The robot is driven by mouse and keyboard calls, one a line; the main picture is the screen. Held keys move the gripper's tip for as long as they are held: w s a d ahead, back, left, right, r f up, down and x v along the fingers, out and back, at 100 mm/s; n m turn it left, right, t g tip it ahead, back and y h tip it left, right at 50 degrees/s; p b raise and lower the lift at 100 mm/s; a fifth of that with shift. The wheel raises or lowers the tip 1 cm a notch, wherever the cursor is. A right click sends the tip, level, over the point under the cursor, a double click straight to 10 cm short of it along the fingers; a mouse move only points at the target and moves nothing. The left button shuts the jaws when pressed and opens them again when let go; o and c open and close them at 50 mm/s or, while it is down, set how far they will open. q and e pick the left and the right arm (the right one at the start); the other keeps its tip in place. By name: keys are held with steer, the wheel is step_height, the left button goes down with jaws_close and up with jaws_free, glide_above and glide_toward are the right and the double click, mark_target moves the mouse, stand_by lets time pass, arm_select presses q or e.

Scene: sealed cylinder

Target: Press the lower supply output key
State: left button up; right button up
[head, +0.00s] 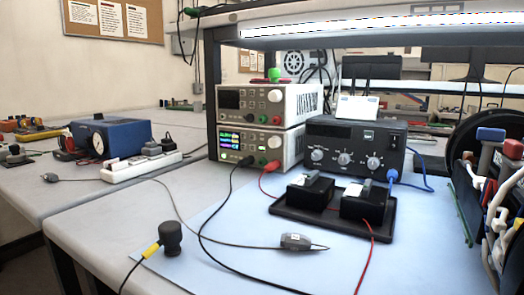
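The lower supply (284,147) is a light grey bench unit at the back of the table, directly under the upper supply (297,100). Its display (229,139) is lit with coloured figures. A black plug (245,162) and a red plug (271,167) sit at its lower front, with leads running forward. Small keys and a knob are on its front, but the output key is too small to make out for certain. The upper supply's display is dark. Neither of my grippers shows in the head view.
A black dial box (337,143) stands right of the supplies. In front, a black tray (325,222) holds two black blocks. Leads cross the blue mat (225,232). A black-headed object (171,238) stands front left. Cables and tools crowd the right edge.

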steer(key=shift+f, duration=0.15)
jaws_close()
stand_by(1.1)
